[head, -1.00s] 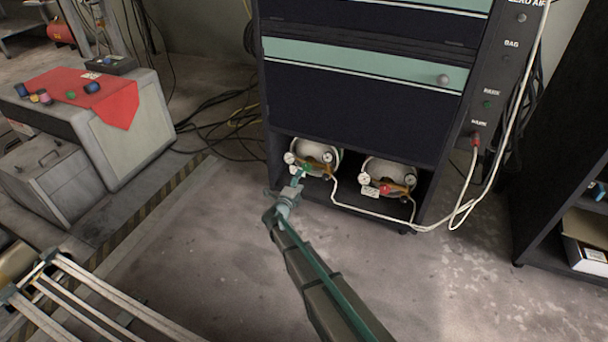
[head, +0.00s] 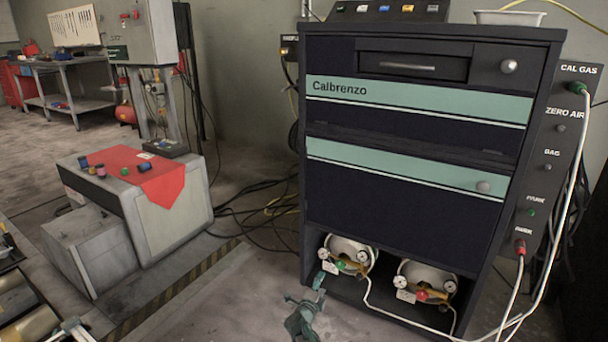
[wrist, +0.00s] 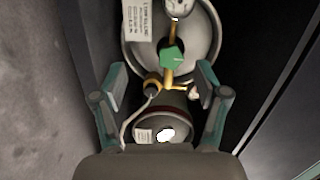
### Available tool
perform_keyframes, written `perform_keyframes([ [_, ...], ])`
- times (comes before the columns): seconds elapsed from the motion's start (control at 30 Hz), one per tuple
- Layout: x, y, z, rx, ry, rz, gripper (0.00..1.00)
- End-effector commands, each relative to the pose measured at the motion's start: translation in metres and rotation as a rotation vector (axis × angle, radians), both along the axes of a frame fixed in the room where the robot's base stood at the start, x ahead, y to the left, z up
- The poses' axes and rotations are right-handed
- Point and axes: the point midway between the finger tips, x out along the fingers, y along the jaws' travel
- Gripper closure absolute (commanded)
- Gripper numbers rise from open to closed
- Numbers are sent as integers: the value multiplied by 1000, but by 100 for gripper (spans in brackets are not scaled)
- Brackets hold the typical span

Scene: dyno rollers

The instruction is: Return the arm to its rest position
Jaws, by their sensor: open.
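My gripper (head: 324,274) is low in the head view, in front of the left gas cylinder (head: 350,251) in the cabinet's bottom bay. In the wrist view my gripper (wrist: 162,76) is open, with its two teal fingers spread. The cylinder's green knob (wrist: 172,57) and brass valve (wrist: 178,85) show between and just beyond the fingers. I see no contact with the knob, and nothing is held. Most of my arm is out of the head view.
The dark cabinet (head: 400,190) stands close ahead. A second cylinder (head: 428,277) with a red knob is to the right. A white hose (head: 400,312) runs along the bay front. A grey bench (head: 185,205) with a red cloth stands left.

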Motion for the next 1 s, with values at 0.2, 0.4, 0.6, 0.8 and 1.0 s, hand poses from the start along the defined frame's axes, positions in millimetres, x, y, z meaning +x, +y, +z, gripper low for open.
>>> perform_keyframes([
  [0.2,-13,70,-30,-175,223,400,27],
  [0.4,-89,106,-61,-384,510,793,27],
  [0.6,-215,95,-79,-557,852,1165,27],
  [0.8,-344,55,-64,-641,1171,1450,27],
  [1.0,-457,7,-17,-648,1449,1661,27],
])
